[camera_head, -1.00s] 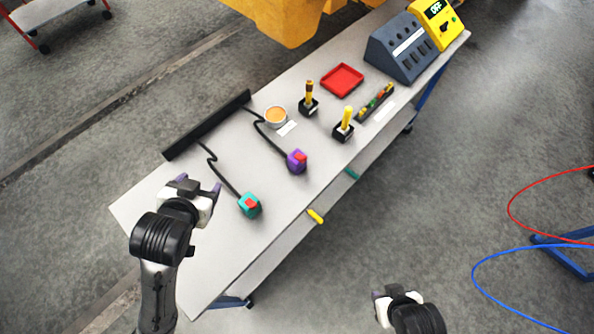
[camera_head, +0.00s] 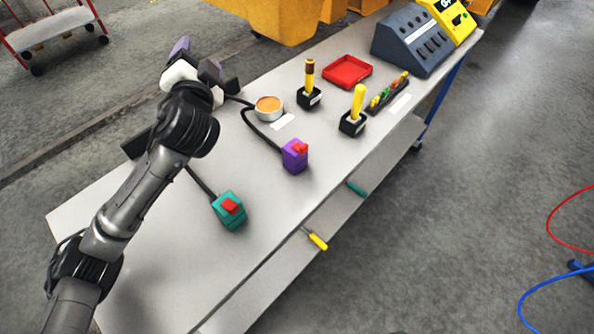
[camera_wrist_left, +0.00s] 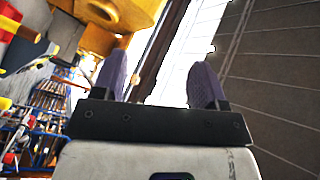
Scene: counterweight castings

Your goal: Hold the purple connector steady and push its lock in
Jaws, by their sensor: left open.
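The purple connector (camera_head: 294,156) sits on the light grey bench, with a red lock (camera_head: 300,148) on its top and a black cable running from it to the back of the bench. My left gripper (camera_head: 205,55) is up and to the left of the connector, over the far left edge of the bench and apart from the connector. In the left wrist view its two purple fingers (camera_wrist_left: 160,85) are spread with nothing between them. The connector does not show in the left wrist view. My right gripper is in neither view now.
A teal connector (camera_head: 229,209) with a red lock stands at the near left. A tin (camera_head: 268,108), two yellow-handled tools in black stands (camera_head: 352,124), a red tray (camera_head: 348,71) and a dark control box (camera_head: 412,42) stand further back.

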